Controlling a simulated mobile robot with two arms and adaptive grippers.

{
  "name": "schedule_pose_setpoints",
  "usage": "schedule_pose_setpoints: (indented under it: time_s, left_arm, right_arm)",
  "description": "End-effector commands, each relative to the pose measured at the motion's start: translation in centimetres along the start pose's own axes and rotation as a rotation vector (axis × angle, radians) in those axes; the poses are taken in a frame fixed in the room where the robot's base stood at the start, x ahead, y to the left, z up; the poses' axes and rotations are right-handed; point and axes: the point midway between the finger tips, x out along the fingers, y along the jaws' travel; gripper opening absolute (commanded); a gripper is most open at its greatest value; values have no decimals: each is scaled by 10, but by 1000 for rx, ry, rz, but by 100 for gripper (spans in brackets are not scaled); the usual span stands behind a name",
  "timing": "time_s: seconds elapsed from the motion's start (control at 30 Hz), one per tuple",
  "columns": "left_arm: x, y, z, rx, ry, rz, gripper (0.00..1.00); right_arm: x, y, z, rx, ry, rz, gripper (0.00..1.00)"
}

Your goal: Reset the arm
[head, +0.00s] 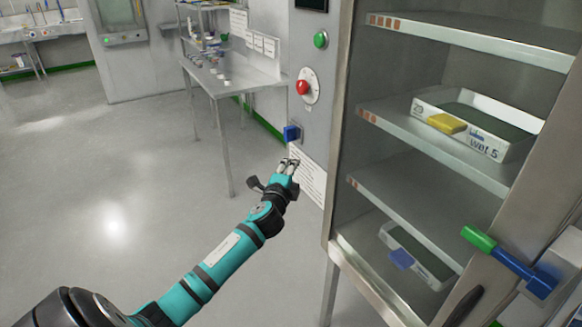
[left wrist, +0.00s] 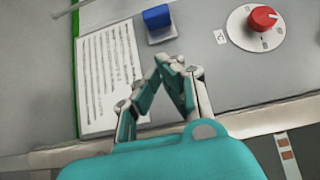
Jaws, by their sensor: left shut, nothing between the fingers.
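My left arm (head: 222,258) is teal with black joints and reaches in from the lower left of the head view. Its left gripper (head: 289,166) is in front of the grey control panel, just below a blue switch (head: 292,133). The fingers are shut and empty. In the left wrist view the fingertips (left wrist: 170,62) meet below the blue switch (left wrist: 157,20) and left of a red knob (left wrist: 263,19). I cannot tell whether the fingers touch the panel. My right gripper is not in view.
An open steel cabinet stands at right, its shelves (head: 430,140) holding a white tray (head: 515,152) and a lower tray (head: 433,268). A green and blue handle (head: 507,260) is at far right. A steel table (head: 222,85) stands behind. The floor (head: 100,200) at left is clear.

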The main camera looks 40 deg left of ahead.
Motion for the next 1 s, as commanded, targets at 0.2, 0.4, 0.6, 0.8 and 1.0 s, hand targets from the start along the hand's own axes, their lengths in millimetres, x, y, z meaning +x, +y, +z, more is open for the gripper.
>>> schedule_pose_setpoints:
  time_s: [0.2, 0.4, 0.6, 0.8, 1.0]
  left_arm:
    - [0, 0, 0, 0, 0, 0, 0]
    - [0, 0, 0, -1, 0, 0, 0]
    - [-1, 11, 0, -10, 1, 21, 0]
    - [-17, 110, -3, -107, 1, 208, 0]
    - [-74, 254, -4, -265, -35, 483, 0]
  right_arm:
    - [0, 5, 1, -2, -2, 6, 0]
    - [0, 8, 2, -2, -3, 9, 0]
    - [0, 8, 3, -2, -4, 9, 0]
    - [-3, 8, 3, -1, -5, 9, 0]
    - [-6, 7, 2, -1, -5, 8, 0]
